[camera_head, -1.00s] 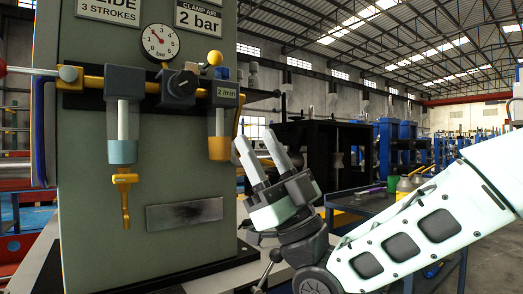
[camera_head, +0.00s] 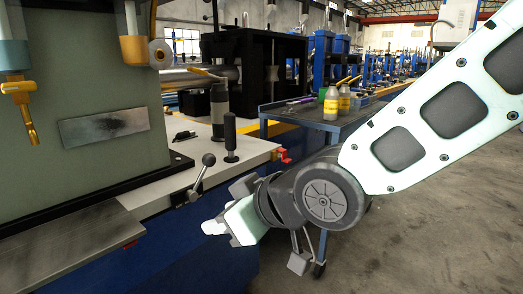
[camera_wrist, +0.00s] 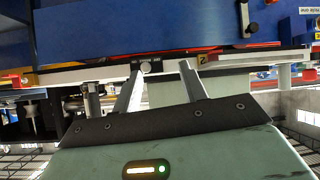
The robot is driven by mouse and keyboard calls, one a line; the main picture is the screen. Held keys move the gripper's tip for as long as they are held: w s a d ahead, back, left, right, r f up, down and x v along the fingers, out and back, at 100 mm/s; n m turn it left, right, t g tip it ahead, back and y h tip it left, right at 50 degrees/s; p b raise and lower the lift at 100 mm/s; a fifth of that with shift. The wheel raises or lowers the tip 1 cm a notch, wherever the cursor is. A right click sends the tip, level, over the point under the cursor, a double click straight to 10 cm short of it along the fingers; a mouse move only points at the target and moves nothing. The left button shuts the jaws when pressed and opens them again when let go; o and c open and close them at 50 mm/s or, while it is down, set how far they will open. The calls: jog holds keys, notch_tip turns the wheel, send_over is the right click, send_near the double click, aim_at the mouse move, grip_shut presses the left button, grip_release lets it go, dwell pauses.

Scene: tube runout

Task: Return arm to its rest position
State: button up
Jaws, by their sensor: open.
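My gripper (camera_head: 214,228) shows in the head view at the lower middle, beside the front edge of the pale machine bench. It points left, and its fingers overlap one another from that side. In the wrist view my gripper (camera_wrist: 160,82) shows two fingers spread apart with nothing between them. The arm reaches down from the upper right, bent at a round grey joint.
The bench top (camera_head: 163,219) carries a lever with a black ball knob (camera_head: 208,160) and an upright black handle (camera_head: 230,135). The green machine panel (camera_head: 75,150) stands at left. A cart holds bottles (camera_head: 331,103) behind the arm. Open floor lies at right.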

jog(key=s+d+f+m+g+h, duration=0.2)
jog(key=s+d+f+g+h, duration=0.15)
jog(key=s+d, duration=0.55)
jog(key=s+d+f+m+g+h, duration=0.25)
jog(key=s+d+f+h, duration=0.35)
jog(key=d, duration=0.4)
notch_tip(320, 180, up, 32)
jog(key=s+y+p, duration=0.1)
jog(key=p, duration=2.9)
jog(key=shift+s+d+f+g+p, duration=0.2)
jog(key=shift+s+d+g+p, duration=0.2)
